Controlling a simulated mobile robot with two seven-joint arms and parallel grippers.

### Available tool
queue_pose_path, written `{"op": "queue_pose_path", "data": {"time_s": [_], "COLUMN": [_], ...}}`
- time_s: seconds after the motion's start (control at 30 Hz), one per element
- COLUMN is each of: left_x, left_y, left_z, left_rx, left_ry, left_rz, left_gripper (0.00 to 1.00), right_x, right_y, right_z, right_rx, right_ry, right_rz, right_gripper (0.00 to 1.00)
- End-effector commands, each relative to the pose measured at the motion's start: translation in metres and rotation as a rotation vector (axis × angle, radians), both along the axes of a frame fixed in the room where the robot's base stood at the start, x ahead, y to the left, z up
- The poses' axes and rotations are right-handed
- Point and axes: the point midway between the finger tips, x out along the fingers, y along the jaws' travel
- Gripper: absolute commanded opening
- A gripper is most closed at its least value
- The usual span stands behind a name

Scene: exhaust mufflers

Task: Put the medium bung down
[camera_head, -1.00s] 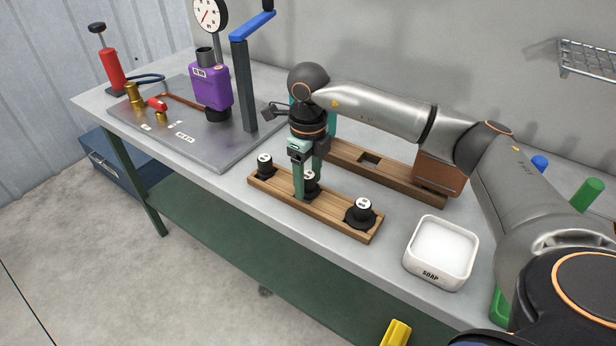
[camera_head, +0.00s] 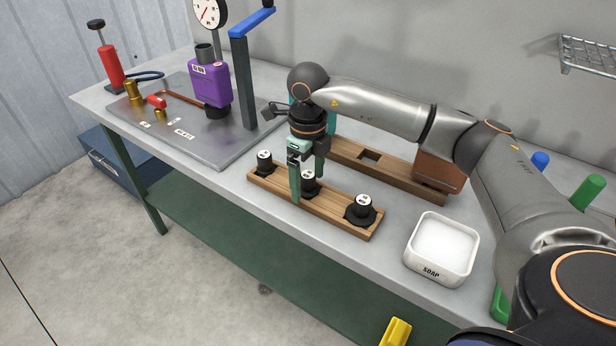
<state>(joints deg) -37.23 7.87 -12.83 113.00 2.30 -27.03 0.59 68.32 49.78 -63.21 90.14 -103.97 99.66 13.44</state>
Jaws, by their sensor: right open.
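Three black bungs with white tops stand upright in a row on a wooden rack (camera_head: 335,221). The medium bung (camera_head: 309,182) is the middle one, seated in the rack. The left bung (camera_head: 265,162) and the larger right bung (camera_head: 362,208) stand at the two ends. My right gripper (camera_head: 308,188) points down over the middle bung, open, with its green fingers apart on either side of it. The near finger hides part of the bung's left side. My left gripper is not in view.
A white soap dish (camera_head: 441,249) stands right of the rack. A second wooden board (camera_head: 388,173) with a square hole lies behind. A metal plate (camera_head: 195,150) at left carries a purple muffler (camera_head: 211,84) and a blue-handled post (camera_head: 243,80).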

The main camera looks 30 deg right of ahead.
Motion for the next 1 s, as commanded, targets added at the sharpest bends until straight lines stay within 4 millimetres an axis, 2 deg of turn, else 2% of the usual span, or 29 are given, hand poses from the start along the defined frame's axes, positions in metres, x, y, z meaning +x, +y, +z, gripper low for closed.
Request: {"op": "queue_pose_path", "data": {"time_s": [0.13,0.2,0.5,0.63,0.8,1.0], "left_x": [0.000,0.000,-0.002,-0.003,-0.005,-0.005], "left_y": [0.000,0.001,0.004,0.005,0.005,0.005], "left_z": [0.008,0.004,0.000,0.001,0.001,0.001], "left_rx": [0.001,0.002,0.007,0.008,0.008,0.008], "left_ry": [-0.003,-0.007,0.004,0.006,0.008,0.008], "left_rz": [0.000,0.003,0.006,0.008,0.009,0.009], "left_gripper": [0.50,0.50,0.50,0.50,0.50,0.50], "right_x": [0.000,0.001,0.001,0.001,0.000,0.000], "right_y": [0.000,0.000,0.001,0.001,0.000,0.000], "right_z": [0.013,0.021,0.088,0.110,0.126,0.129], "right_rx": [0.001,0.002,0.001,0.001,0.000,0.000], "right_ry": [-0.002,-0.004,-0.005,-0.003,-0.001,0.000], "right_rz": [0.000,0.001,0.001,0.000,0.000,0.000], "right_gripper": [0.93,0.93,0.93,0.93,0.93,0.93]}}
